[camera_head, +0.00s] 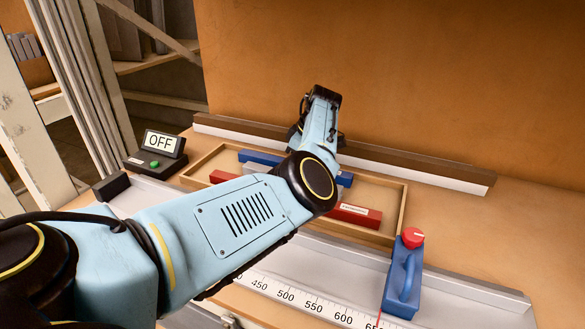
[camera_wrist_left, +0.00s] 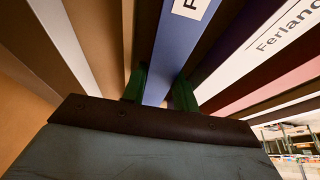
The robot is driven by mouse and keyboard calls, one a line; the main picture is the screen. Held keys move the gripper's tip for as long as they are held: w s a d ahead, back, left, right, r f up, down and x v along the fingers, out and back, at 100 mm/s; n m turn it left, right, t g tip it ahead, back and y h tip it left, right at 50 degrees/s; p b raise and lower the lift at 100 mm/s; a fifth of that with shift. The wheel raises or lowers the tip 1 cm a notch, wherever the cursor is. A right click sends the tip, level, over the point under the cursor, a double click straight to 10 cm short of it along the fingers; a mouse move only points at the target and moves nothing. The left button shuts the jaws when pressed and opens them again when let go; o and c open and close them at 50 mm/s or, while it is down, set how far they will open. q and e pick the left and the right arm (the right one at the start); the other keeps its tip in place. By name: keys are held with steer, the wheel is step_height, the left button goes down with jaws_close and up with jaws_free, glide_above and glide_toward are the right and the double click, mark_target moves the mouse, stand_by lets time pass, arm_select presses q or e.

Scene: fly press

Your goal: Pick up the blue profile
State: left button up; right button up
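The blue profile (camera_head: 262,158) is a long bar with a white label, lying at the back of a shallow wooden tray (camera_head: 388,239). My left arm covers the middle of it in the head view. In the left wrist view the blue profile (camera_wrist_left: 182,48) runs between the two green fingertips of my left gripper (camera_wrist_left: 160,88). The fingers look flush against both its sides, with no clear gap. The head view hides these fingertips behind the wrist. The profile does not visibly stand clear of the tray. My right gripper is in neither view.
A red profile (camera_head: 355,214) and a grey one (camera_head: 256,168) share the tray. A brown-and-white rail (camera_head: 420,172) lies behind it. In front is a metal ruler (camera_head: 285,295) with a blue red-knobbed block (camera_head: 402,280). An "OFF" display box (camera_head: 160,146) stands left.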

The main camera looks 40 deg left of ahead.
arm_select(q)
steer(key=c, duration=0.6)
steer(key=shift+o, duration=0.2)
steer(key=shift+r, duration=0.15)
